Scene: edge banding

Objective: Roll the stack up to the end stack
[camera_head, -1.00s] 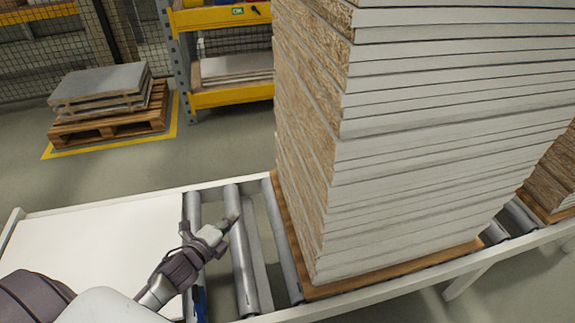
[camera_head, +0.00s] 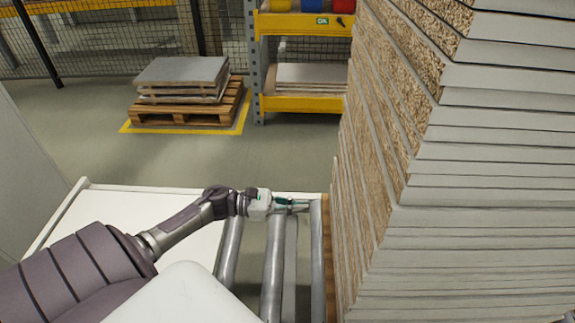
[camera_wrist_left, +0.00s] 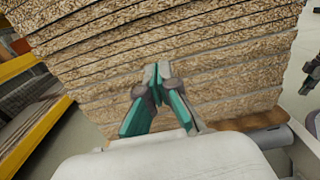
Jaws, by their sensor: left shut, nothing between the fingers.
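The tall stack of pale-faced boards (camera_head: 480,210), with rough chipboard edges, stands on a thin brown base board (camera_head: 333,260) on the rollers (camera_head: 272,265). It fills the right of the head view and also shows in the left wrist view (camera_wrist_left: 215,55). My left gripper (camera_head: 304,204) is shut and empty, its tips pointing at the stack's left side, close to the base. In the left wrist view its fingertips (camera_wrist_left: 157,72) are together in front of the board edges; contact cannot be told. The end stack is not visible now.
A white table top (camera_head: 140,215) adjoins the rollers at left. A pallet with grey boards (camera_head: 185,80) and a yellow shelf (camera_head: 305,104) stand behind, across open floor. A dark shape (camera_wrist_left: 309,80) at the left wrist view's right edge may be my right gripper.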

